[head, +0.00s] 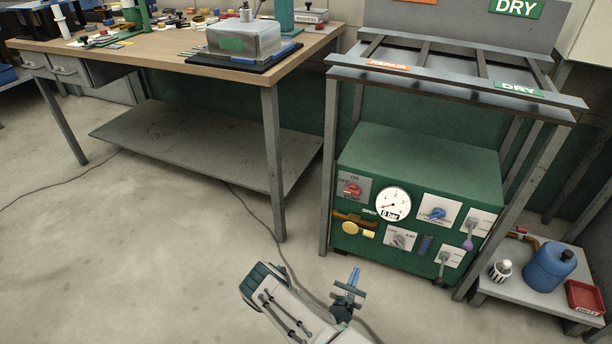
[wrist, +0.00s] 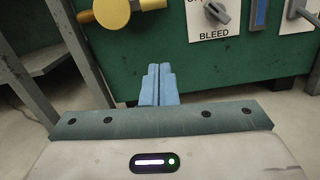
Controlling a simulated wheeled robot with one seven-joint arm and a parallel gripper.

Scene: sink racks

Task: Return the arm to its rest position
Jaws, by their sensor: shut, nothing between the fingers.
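My gripper (head: 353,278) is at the bottom middle of the head view, low in front of the green machine (head: 420,165). Its blue fingers also show in the wrist view (wrist: 159,84), side by side and shut with nothing between them. The fingers point toward the machine's front panel and appear apart from it. In the wrist view a yellow round knob (wrist: 108,10) is above and left of the fingers. The BLEED switch (wrist: 217,12) is above and right of them.
A workbench (head: 273,150) with a lower shelf stands at left. A metal rack (head: 332,170) frames the machine. A low grey stand (head: 535,298) at right holds a blue jug (head: 549,268) and a red tray (head: 586,297). A cable crosses the floor. The floor at left is mostly clear.

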